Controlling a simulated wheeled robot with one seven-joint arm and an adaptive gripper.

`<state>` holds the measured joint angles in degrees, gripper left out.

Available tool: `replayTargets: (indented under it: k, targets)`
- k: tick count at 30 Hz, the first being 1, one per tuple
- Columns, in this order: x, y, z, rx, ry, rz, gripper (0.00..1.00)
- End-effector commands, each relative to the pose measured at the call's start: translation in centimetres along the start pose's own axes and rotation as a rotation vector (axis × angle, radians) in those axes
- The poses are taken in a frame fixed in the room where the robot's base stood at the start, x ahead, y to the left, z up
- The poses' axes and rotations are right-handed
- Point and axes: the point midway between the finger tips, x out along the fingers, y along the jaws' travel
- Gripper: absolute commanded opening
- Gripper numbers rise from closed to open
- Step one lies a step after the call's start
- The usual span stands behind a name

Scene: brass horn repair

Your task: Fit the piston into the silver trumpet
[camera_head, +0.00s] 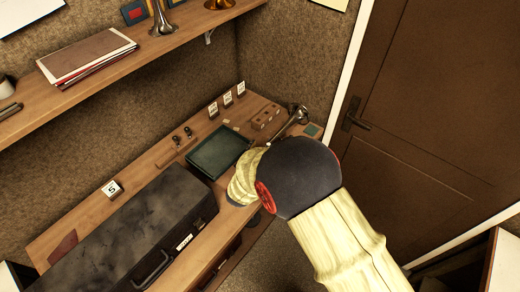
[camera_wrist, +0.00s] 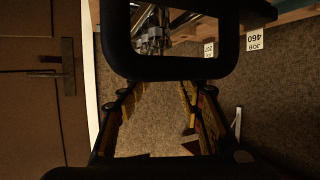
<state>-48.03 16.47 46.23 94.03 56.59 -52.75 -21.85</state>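The silver trumpet (camera_head: 296,117) lies at the far right end of the workbench in the head view, partly hidden behind my arm. Its silver valve section (camera_wrist: 152,38) shows at the top of the wrist view, partly cut off by a black part of my gripper. My gripper (camera_wrist: 160,105) has its two fingers apart, with only the brown wall seen between them. In the head view my arm hides the gripper. I cannot make out the piston for certain; two small dark upright pieces (camera_head: 182,136) stand on a wooden strip, too small to identify.
A green tray (camera_head: 203,168) lies mid-bench, left of my arm. A drilled wooden block (camera_head: 265,117) stands behind it. Number cards (camera_head: 227,98) stand along the back. A large dark case (camera_head: 120,240) fills the front left. A shelf (camera_head: 110,80) overhangs the left. A brown door (camera_head: 435,130) is at right.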

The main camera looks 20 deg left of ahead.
Motion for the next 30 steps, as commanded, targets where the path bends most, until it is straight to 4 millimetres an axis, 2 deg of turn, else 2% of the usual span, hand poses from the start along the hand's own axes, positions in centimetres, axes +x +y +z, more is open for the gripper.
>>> replayTargets:
  k: [1, 7, 15, 21, 25, 30]
  targets:
    - [-0.1, 0.2, 0.6, -0.004, -0.008, 0.002, 0.38]
    - [-2.0, 0.0, 0.5, -0.005, -0.008, -0.002, 0.38]
    - [-7.4, -0.1, 0.1, -0.002, -0.003, -0.003, 0.38]
    - [-10.6, -0.1, 0.1, -0.001, -0.001, -0.002, 0.38]
    - [-11.6, -0.1, 0.0, 0.0, 0.0, -0.002, 0.38]
    - [-12.0, 0.0, 0.1, 0.0, -0.001, 0.001, 0.38]
